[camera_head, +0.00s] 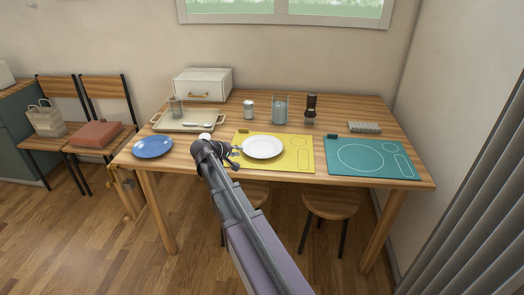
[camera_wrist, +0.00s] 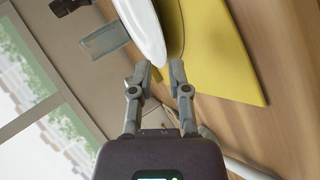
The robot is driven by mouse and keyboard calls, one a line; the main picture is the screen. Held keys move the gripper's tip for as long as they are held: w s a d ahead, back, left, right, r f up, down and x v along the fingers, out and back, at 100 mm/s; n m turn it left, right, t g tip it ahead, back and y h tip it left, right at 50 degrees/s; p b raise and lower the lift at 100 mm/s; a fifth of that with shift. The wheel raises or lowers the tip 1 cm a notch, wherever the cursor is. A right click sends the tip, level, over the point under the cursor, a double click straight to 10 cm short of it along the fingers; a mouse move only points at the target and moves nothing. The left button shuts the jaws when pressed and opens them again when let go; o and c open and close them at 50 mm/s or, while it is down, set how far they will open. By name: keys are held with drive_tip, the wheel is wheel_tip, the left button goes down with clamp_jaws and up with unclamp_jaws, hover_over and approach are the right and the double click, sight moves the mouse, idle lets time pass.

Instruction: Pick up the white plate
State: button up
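The white plate (camera_head: 262,147) lies on the yellow placemat (camera_head: 301,153) on the wooden table. My gripper (camera_head: 236,153) is at the plate's left rim in the head view. In the wrist view, the plate (camera_wrist: 146,30) shows nearly edge-on, and the yellow mat (camera_wrist: 222,50) is to its right. My gripper (camera_wrist: 160,68) is open there, with a gap between its fingertips. The plate's near rim reaches the fingertips, close to the left finger. I cannot tell whether that finger touches it.
A blue plate (camera_head: 153,147) and a tray (camera_head: 186,121) are to the left. A glass (camera_head: 280,110), a white shaker (camera_head: 248,109) and a dark grinder (camera_head: 311,108) stand behind. A teal placemat (camera_head: 371,158) lies right, with a grey block (camera_head: 364,127) behind it. Stools are below.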

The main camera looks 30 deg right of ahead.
sight(245, 156)
drive_tip(key=b+x, duration=0.2)
drive_tip(key=x, duration=0.2)
drive_tip(key=shift+w+f, duration=0.15)
drive_tip(key=shift+w+d+f+b, duration=0.15)
drive_tip(key=shift+d+b, duration=0.15)
drive_tip(key=shift+d, duration=0.15)
drive_tip(key=shift+c, duration=0.3)
clamp_jaws()
